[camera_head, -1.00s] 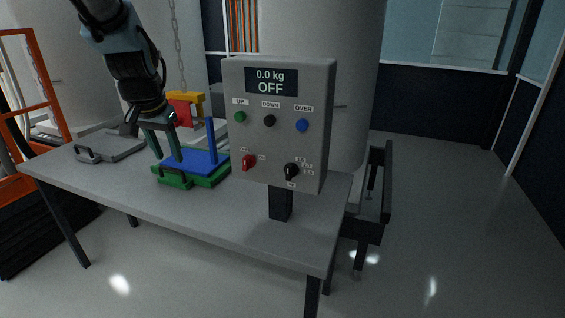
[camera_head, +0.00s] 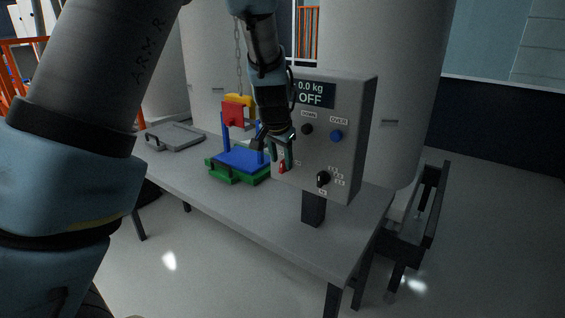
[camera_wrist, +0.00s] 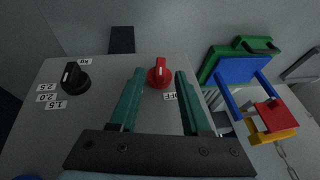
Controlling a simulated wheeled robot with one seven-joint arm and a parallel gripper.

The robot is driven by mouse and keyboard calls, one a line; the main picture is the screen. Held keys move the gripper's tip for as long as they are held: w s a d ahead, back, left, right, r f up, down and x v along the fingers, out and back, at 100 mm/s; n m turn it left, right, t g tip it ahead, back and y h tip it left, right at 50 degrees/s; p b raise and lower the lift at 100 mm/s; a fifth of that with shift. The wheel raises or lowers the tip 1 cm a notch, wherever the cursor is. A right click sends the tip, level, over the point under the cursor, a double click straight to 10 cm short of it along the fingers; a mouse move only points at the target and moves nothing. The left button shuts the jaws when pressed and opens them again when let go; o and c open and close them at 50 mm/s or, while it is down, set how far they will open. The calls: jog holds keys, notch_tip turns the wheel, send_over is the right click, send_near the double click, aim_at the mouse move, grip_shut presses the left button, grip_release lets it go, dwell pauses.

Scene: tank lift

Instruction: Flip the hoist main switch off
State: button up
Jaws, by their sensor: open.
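The grey control box (camera_head: 352,130) stands on the table; its display reads 0.0 kg and OFF. The red rotary switch (camera_head: 282,167) is on its lower left front, and it also shows in the wrist view (camera_wrist: 160,73) with its handle pointing up in that picture. An upside-down OFF label lies just below it there. My gripper (camera_head: 281,160) is in front of the box at the red switch. In the wrist view its two green fingers (camera_wrist: 159,80) are apart, one on each side of the switch, with visible gaps. I cannot tell the exact depth to the panel.
A black selector knob (camera_wrist: 75,76) sits beside the red switch. Blue (camera_head: 336,136) and black (camera_head: 307,129) buttons are above. A blue and green stand (camera_head: 240,160) with a red and yellow block (camera_head: 233,113) under a chain is to the left. My arm hides the UP button.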

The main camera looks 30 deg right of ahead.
aim_at(284, 166)
jog(key=shift+x, duration=1.25)
jog(key=shift+c, duration=0.4)
grip_shut()
